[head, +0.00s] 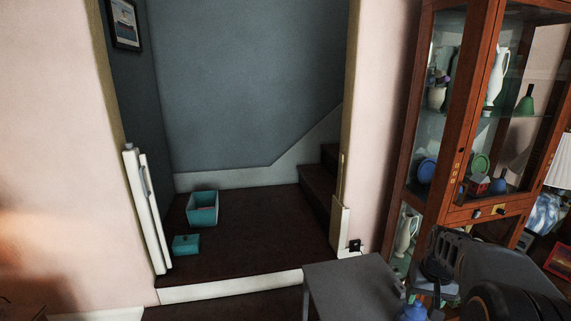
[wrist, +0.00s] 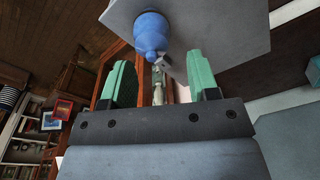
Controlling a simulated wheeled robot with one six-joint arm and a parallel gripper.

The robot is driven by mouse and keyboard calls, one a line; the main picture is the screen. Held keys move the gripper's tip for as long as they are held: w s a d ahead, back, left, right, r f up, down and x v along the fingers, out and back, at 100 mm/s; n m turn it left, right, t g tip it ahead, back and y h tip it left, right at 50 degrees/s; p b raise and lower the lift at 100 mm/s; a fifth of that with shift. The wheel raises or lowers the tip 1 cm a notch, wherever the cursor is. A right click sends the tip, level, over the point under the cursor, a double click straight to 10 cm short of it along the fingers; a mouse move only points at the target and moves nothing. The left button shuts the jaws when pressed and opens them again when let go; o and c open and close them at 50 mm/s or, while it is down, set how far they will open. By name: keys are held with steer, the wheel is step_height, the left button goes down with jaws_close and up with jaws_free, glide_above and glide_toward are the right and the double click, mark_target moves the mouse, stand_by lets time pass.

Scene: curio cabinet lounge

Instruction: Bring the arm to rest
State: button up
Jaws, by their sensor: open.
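My gripper (wrist: 160,78) is open in the wrist view, its two green fingers wide apart with nothing held between them. A rounded blue vase-like object (wrist: 151,33) shows beyond the fingertips, against a grey surface (wrist: 225,22), and apart from the fingers. In the head view, my dark arm reaches in at the bottom right, over the right side of a grey table (head: 352,285). A blue object (head: 412,312) shows there at the bottom edge, partly cut off. The fingers cannot be made out in the head view.
A wooden glass cabinet (head: 456,110) with vases and dishes stands close behind the arm on the right. A teal bin (head: 203,210) and a teal box (head: 186,245) sit on the raised dark alcove floor (head: 265,230). Stairs (head: 318,190) rise at its right.

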steer(key=s+a+r+n+t+p, duration=0.1)
steer(key=s+a+r+n, duration=0.1)
steer(key=s+a, duration=0.3)
steer(key=s+a+r+n+t+p, duration=0.1)
steer(key=s+a+r, duration=0.2)
steer(key=a, duration=1)
steer(key=shift+s+a+n, duration=0.35)
steer(key=shift+s+n, duration=0.05)
steer(key=shift+s, duration=1)
